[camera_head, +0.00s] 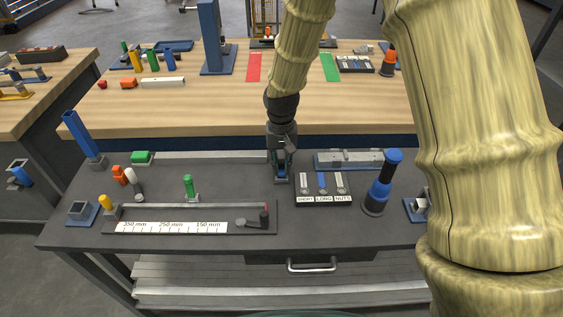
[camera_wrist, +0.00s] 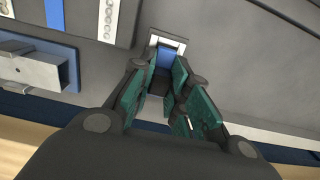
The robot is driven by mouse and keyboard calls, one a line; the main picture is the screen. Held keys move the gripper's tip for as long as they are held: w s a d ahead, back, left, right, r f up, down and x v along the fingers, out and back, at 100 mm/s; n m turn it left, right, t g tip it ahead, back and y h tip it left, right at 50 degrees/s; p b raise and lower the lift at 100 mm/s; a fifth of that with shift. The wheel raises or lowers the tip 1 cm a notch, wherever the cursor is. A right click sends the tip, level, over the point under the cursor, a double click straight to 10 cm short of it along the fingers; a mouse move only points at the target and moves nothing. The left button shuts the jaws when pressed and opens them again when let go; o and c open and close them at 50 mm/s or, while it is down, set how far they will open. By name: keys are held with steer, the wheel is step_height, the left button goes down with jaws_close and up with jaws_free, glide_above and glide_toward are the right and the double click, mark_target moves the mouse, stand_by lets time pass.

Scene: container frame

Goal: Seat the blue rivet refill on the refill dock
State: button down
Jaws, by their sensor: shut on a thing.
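My gripper (camera_head: 281,160) points down over the dark bench just left of the labelled bin block. Its green-padded fingers (camera_wrist: 160,92) are shut on a blue piece, which I take to be the blue rivet refill (camera_wrist: 168,54). In the wrist view, its blue face shows at the fingertips, inside or directly above a light square metal frame (camera_wrist: 182,41). This frame looks like the refill dock, and its base (camera_head: 281,181) shows under the fingers in the head view. The fingers hide most of the refill. I cannot tell whether it is fully down.
The SHORT, LONG and NUTS block (camera_head: 323,201) stands close on the right, with a metal channel (camera_head: 350,159) behind it. A blue-and-black tool (camera_head: 381,185) stands further right. A ruler fixture (camera_head: 190,226) and a green peg (camera_head: 189,186) are left. Bare bench lies between.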

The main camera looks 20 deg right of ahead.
steer(key=shift+f, duration=0.35)
stand_by(0.3)
steer(key=c, duration=0.7)
jaws_free()
steer(key=shift+r, duration=0.1)
steer(key=shift+r+p, duration=2.85)
steer(key=shift+r, duration=0.55)
